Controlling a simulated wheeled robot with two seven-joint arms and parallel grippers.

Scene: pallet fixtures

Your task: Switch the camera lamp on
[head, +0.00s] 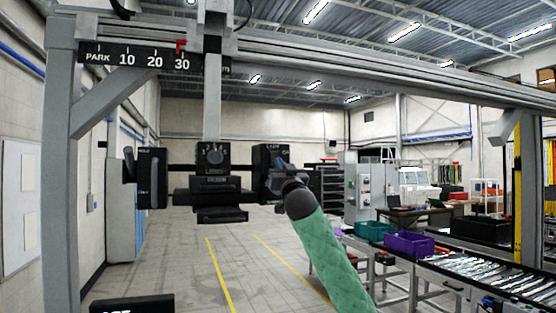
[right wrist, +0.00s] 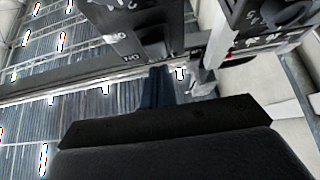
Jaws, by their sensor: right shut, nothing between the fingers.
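The lamp box (head: 264,158) is a black box with white lettering on the right of the hanging camera rig in the head view. In the right wrist view the lamp box (right wrist: 118,22) shows upside-down lettering that seems to read ON, beside a dark rocker or knob (right wrist: 154,42). My right gripper (head: 281,163), at the end of the green-sleeved arm, is at the front of this box and covers part of it. Its blue-grey fingers (right wrist: 157,72) are shut and empty, with tips just by the dark knob; I cannot tell whether they touch. My left gripper is out of view.
The rig's middle box (head: 212,157) has a dial, and a left box (head: 150,178) has a lever. A grey gantry beam (head: 330,55) with a numbered scale (head: 140,58) runs overhead. A conveyor with a purple bin (head: 408,244) stands right.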

